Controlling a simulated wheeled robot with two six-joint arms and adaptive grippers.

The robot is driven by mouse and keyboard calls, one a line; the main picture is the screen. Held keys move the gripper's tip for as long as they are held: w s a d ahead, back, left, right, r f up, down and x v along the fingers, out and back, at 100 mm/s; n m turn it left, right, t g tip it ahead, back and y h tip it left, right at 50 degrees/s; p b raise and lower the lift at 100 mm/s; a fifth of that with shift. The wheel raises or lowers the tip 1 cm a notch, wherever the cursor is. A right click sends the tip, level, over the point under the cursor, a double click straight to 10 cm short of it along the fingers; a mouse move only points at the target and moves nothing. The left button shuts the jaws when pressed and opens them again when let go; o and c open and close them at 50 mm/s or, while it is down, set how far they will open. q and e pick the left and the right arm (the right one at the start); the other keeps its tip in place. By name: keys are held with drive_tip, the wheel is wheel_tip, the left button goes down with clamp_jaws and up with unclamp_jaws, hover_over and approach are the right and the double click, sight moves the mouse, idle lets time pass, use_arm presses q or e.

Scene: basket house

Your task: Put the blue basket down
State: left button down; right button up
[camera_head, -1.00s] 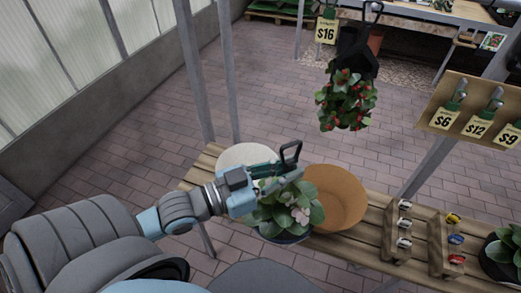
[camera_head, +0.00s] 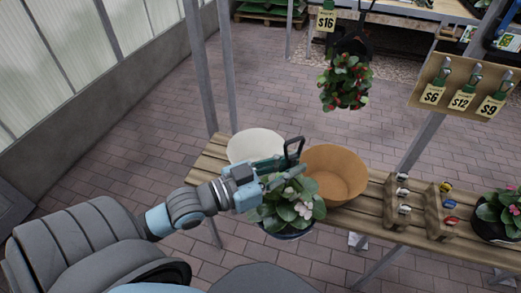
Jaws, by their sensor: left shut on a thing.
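The blue basket (camera_head: 290,232) is a dark bluish pot full of green leaves with pale pink-white flowers. It is low in the middle of the head view, in front of the slatted wooden bench (camera_head: 222,158). My left gripper (camera_head: 275,177) is shut on the basket, just above the leaves. A dark looped handle (camera_head: 296,147) stands up beside the gripper. The fingertips and their exact grip are partly hidden. I cannot tell whether the pot's underside touches anything. My right gripper is not in view.
A white bowl-like pot (camera_head: 252,144) and an orange pot (camera_head: 337,175) stand on the bench close behind the basket. Small wooden racks (camera_head: 435,212) and another potted plant (camera_head: 497,212) are to the right. A red-flowered basket (camera_head: 345,82) hangs behind.

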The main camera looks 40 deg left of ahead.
use_arm(q)
drive_tip(key=w+a+r+n+t+y+b, duration=0.1)
drive_tip(key=w+a+r+n+y, duration=0.3)
drive_tip(key=w+a+y, duration=0.45)
drive_tip(key=w+a+r+n+y+b, duration=0.1)
drive_tip(key=w+a+r+n+y, duration=0.3)
drive_tip(key=w+a, duration=0.75)
wheel_tip(320, 180, down, 20)
drive_tip(key=s+a+n+y+b, duration=0.1)
drive_tip(key=s+a+b, duration=0.1)
drive_tip(key=b, duration=0.4)
drive_tip(key=shift+s+a+f, duration=0.2)
drive_tip(key=shift+s+a, duration=0.05)
drive_tip(key=shift+a, duration=0.15)
drive_tip(key=c, duration=1.6)
unclamp_jaws()
drive_tip(key=shift+s, duration=0.1)
drive_tip(key=shift+c, duration=0.2)
drive_tip(key=v, duration=1.2)
drive_tip(key=shift+b, duration=0.4)
